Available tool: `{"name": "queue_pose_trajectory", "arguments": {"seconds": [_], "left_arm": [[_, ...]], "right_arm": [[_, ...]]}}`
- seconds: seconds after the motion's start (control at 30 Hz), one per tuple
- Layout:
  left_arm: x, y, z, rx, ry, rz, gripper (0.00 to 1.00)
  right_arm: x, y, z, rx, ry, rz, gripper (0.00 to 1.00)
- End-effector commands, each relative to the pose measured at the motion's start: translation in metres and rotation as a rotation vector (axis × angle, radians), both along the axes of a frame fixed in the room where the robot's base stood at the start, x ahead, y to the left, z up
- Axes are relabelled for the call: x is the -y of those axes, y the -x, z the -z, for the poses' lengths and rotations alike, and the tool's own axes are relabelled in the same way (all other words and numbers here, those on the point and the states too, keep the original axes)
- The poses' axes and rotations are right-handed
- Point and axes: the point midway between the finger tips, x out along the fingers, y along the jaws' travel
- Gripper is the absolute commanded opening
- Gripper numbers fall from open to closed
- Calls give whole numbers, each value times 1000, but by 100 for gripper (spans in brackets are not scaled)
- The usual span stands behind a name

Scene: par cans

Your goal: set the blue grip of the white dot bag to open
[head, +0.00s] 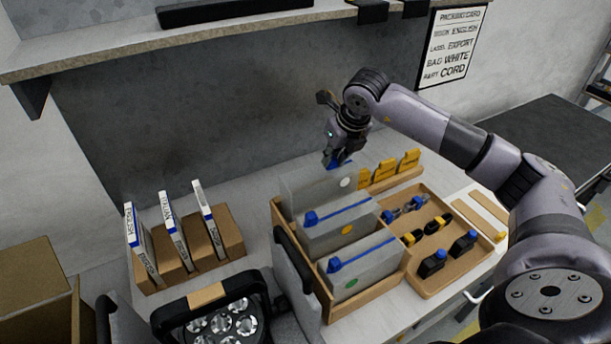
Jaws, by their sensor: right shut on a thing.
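The white dot bag (310,192) is the rearmost of the grey bags standing in a wooden rack (372,302). Its white dot shows near its right end. My right gripper (338,156) comes down from above and is shut on the bag's blue grip (341,166), at the right part of the top edge. The jaws hide part of that grip. The yellow dot bag (335,230) and green dot bag (365,273) stand in front, with their blue grips at the left end of their top edges. My left gripper is not in view.
A wooden tray (432,284) with connectors and black-and-blue parts lies right of the rack, with yellow clips (387,171) behind it. Booklets stand in a brown holder (205,262) at left. A par can (222,325) sits in front. A shelf (120,45) overhangs the back.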

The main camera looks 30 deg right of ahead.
Motion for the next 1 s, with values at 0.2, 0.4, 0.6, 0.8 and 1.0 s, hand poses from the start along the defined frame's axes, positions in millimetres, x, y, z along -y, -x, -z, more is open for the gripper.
{"name": "queue_pose_trajectory", "arguments": {"seconds": [0.2,0.4,0.6,0.8,1.0], "left_arm": [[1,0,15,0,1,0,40],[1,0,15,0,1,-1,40],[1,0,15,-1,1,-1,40],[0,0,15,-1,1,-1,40],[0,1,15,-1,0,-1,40]], "right_arm": [[37,3,2,-2,0,1,0],[40,3,0,-1,-1,0,0],[40,3,0,-1,-1,-1,22],[39,3,0,0,-1,-1,35],[39,3,0,0,-1,-1,40]]}}
